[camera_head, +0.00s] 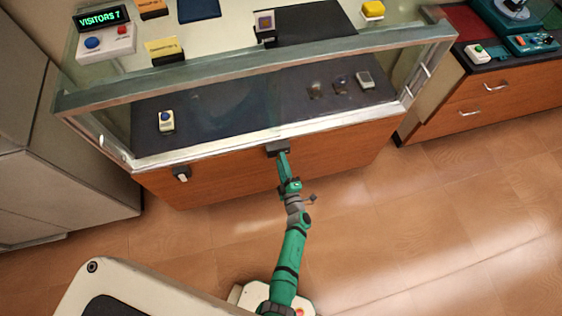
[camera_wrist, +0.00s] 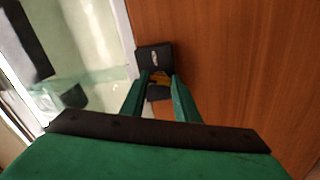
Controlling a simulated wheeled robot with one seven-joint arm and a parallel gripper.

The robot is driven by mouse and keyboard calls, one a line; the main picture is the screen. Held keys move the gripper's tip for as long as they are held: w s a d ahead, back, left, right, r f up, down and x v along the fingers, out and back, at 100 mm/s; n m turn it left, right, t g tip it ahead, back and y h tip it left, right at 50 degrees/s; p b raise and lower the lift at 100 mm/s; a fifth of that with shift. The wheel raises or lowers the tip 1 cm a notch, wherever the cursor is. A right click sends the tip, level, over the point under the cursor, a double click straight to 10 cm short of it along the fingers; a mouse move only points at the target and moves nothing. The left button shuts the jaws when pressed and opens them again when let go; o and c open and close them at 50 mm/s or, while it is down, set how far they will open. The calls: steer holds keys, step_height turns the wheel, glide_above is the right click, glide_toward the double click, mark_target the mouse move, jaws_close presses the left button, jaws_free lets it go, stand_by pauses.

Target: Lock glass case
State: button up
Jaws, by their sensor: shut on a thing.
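The glass case (camera_head: 258,76) has a pale metal frame and a wooden base (camera_head: 230,180). A dark lock block (camera_head: 277,147) sits at the middle of its lower front edge.
A small white fitting (camera_head: 182,175) is on the wooden front at the left. Several small devices lie inside the case and on its top. A grey cabinet (camera_head: 60,150) stands left and a wooden drawer unit (camera_head: 490,95) right. The tiled floor (camera_head: 430,220) is clear at the right.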

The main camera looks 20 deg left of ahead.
steer(key=shift+s+n, duration=0.1)
steer(key=shift+n, duration=1.7)
steer(key=shift+a, duration=0.1)
steer(key=o, duration=1)
steer(key=shift+o, duration=0.2)
steer(key=v, duration=1.1)
